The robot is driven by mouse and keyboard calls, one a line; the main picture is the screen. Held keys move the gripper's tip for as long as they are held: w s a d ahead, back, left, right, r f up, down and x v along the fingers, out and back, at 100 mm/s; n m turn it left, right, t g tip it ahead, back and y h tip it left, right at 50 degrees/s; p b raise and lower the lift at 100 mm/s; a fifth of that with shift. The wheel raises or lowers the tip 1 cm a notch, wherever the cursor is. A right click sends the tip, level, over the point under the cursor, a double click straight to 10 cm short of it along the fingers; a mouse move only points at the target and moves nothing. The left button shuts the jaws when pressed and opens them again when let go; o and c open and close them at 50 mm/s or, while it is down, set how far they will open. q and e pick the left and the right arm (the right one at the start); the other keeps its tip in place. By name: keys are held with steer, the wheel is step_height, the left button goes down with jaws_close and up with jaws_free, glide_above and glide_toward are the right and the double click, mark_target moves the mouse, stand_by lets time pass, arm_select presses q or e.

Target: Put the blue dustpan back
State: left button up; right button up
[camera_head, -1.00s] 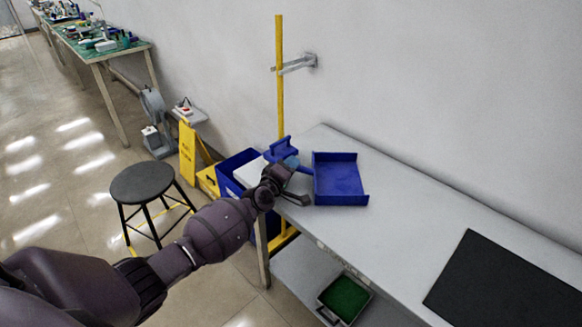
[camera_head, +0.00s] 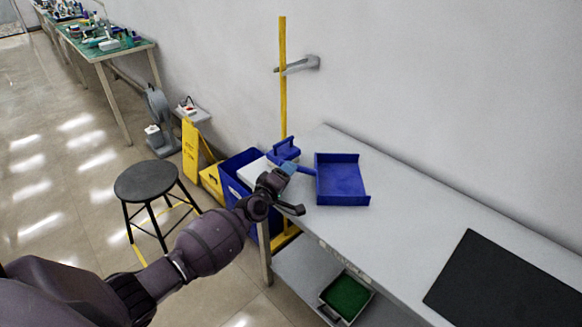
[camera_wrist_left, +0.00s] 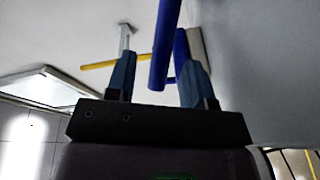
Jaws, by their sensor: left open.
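The blue dustpan (camera_head: 341,183) lies on the grey table near its left end, with its handle (camera_head: 307,171) pointing left. My left gripper (camera_head: 289,170) is open at the handle's end, by the table's left corner. In the left wrist view, a blue bar (camera_wrist_left: 164,48), which looks like the handle, lies between the two spread fingers of the left gripper (camera_wrist_left: 156,72). A second blue part shows close to the right finger. I cannot tell whether either finger touches. My right gripper is not in view.
A smaller blue object (camera_head: 284,149) stands behind my gripper at the table's end. A blue bin (camera_head: 236,172) and a yellow pole (camera_head: 283,80) are beside the table. A black mat (camera_head: 500,285) lies at the right; the tabletop between is clear. A black stool (camera_head: 146,181) stands left.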

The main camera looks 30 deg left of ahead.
arm_select(q)
steer(key=s+d+f+m+g, duration=0.1)
steer(key=s+f+m+g, duration=0.1)
steer(key=s, duration=1.1)
steer(key=s+d+f+m+g+y, duration=0.1)
steer(key=s+f+m, duration=0.3)
steer(key=s, duration=0.9)
steer(key=s+d+f+m+g+y+p, duration=0.1)
steer(key=s+f+m+g, duration=0.3)
steer(key=s, duration=0.9)
steer(key=d+m, duration=0.1)
steer(key=m, duration=0.2)
steer(key=shift+d+f, duration=0.1)
